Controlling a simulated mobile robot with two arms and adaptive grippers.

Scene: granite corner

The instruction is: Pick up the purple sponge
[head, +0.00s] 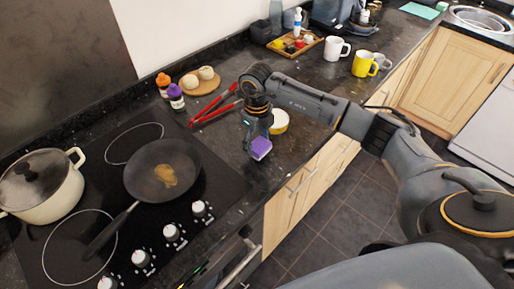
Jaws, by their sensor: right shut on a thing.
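The purple sponge (261,148) is a small purple block near the front edge of the dark counter, to the right of the stove. My right gripper (258,142) reaches down from the arm on the right and is shut on the sponge. The fingers cover part of it. I cannot tell whether the sponge touches the counter. My left gripper is not in view.
A yellow-and-white bowl (279,122) stands just behind the gripper. Red tongs (214,106) lie to the left. A frying pan (163,170) and a lidded pot (40,182) stand on the stove. Mugs (364,64) and a tray (295,45) are farther back.

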